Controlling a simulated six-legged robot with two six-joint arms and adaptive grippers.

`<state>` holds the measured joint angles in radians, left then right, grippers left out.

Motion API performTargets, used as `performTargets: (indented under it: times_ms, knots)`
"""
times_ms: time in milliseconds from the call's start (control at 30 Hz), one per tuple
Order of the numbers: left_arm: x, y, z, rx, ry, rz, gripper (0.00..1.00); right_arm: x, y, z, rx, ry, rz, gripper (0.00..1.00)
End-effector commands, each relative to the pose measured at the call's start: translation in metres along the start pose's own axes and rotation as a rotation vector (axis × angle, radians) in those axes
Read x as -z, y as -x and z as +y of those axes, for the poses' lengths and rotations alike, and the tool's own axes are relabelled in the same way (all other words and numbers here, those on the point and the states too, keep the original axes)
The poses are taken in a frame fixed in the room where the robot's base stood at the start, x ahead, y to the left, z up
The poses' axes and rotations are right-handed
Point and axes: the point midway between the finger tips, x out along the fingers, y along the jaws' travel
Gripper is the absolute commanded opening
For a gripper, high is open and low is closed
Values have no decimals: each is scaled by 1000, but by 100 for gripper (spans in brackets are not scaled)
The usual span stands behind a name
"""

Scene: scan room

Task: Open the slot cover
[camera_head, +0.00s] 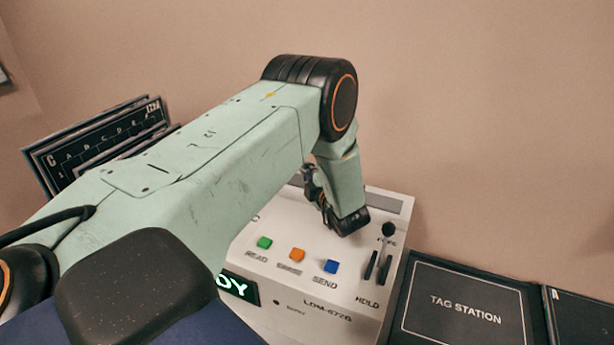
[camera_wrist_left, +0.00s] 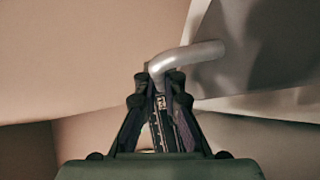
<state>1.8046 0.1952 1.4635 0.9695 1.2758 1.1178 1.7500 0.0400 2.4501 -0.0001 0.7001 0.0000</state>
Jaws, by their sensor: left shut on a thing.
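My left arm reaches over a white machine (camera_head: 310,285) in the head view. My left gripper (camera_head: 312,183) is at its back left, mostly hidden behind my wrist. In the left wrist view, my left gripper (camera_wrist_left: 161,82) is shut on one end of a bent silver handle (camera_wrist_left: 200,52). The handle's other end joins a dark grey panel (camera_wrist_left: 262,60), which may be the slot cover. The cover and slot cannot be made out in the head view. My right gripper is not in view.
The machine has green (camera_head: 264,242), orange (camera_head: 297,255) and blue (camera_head: 331,266) buttons and a black lever (camera_head: 387,240). A dark TAG STATION mat (camera_head: 465,275) lies to the right. A lettered black board (camera_head: 95,150) stands at left. A bare wall rises behind.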

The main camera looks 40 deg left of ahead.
Motion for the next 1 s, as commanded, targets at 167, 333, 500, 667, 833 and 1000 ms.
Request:
performTargets:
  times_ms: [167,333,500,667,833,1000]
  knots:
    - [-10,-8,-1,-1,1,-5,0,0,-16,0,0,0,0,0]
    - [-11,-9,1,1,-2,-6,0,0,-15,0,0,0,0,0]
    - [-11,-9,1,1,-2,-6,10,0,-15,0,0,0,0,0]
    - [-10,-9,2,1,-1,-4,18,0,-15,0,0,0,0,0]
    - [-10,-9,2,0,0,-2,18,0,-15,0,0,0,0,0]
    - [-9,-9,10,-1,1,-1,18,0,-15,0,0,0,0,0]
